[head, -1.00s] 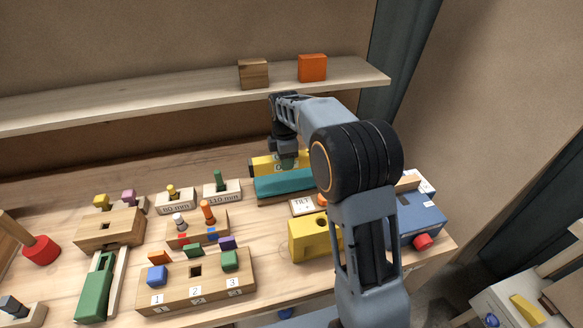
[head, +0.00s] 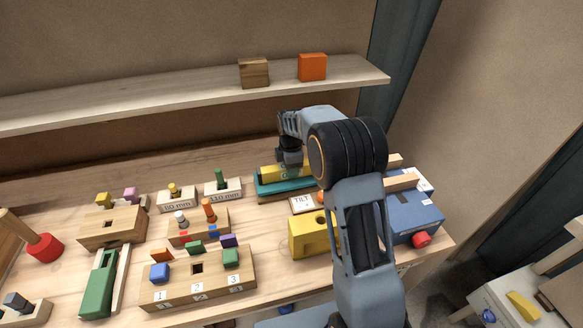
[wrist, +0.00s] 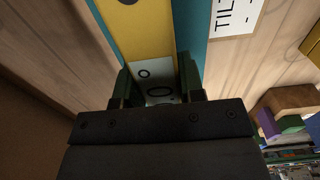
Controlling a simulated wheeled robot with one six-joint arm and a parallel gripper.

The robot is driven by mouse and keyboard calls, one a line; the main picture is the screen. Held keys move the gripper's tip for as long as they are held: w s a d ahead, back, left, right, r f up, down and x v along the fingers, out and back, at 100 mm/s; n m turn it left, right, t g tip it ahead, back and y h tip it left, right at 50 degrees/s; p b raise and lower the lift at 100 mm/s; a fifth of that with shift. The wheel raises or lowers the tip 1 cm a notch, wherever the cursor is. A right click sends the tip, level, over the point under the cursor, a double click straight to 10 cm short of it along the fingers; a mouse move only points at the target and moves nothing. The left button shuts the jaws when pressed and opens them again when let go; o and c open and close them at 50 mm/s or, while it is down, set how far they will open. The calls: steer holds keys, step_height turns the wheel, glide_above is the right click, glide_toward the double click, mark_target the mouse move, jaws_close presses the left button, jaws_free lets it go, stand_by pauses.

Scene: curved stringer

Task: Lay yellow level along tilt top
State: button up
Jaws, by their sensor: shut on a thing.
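The yellow level (head: 272,173) lies over the teal tilt top (head: 267,189), lengthwise along it. In the wrist view the level (wrist: 145,38) runs between my fingers, with teal (wrist: 190,28) showing along both sides. My gripper (head: 290,168) is shut on the level near its right part; in the wrist view the gripper (wrist: 155,88) has one finger on each side of the level's white section. A white TILT label (head: 303,204) lies in front of the teal top. Whether the level touches the teal surface cannot be told. My arm hides the teal top's right end.
A yellow block with a hole (head: 305,238) stands in front of the label. A blue box (head: 413,215) is at right. Peg blocks (head: 215,188) stand to the left. A shelf (head: 190,95) with two cubes runs above the back of the bench.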

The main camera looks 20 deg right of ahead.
steer(key=shift+f, duration=0.1)
steer(key=o, duration=1)
steer(key=shift+o, duration=0.2)
step_height(320, 180, up, 11)
steer(key=shift+r+b, duration=0.15)
steer(key=shift+b, duration=0.2)
steer(key=s+r+m+t, duration=0.1)
steer(key=s+r+m, duration=0.35)
steer(key=s, duration=0.25)
steer(key=s+f+m+t, duration=0.1)
steer(key=s+m, duration=0.3)
steer(key=s, duration=0.2)
steer(key=s+f+m+t, duration=0.1)
steer(key=s+f+m, duration=0.1)
steer(key=s+m, duration=0.3)
steer(key=s+f+m, duration=0.2)
steer(key=s+m, duration=0.2)
steer(key=s, duration=0.4)
steer(key=shift+s+f+m+t, duration=0.1)
steer(key=shift+s+m+t, duration=0.15)
steer(key=shift+s+t, duration=0.15)
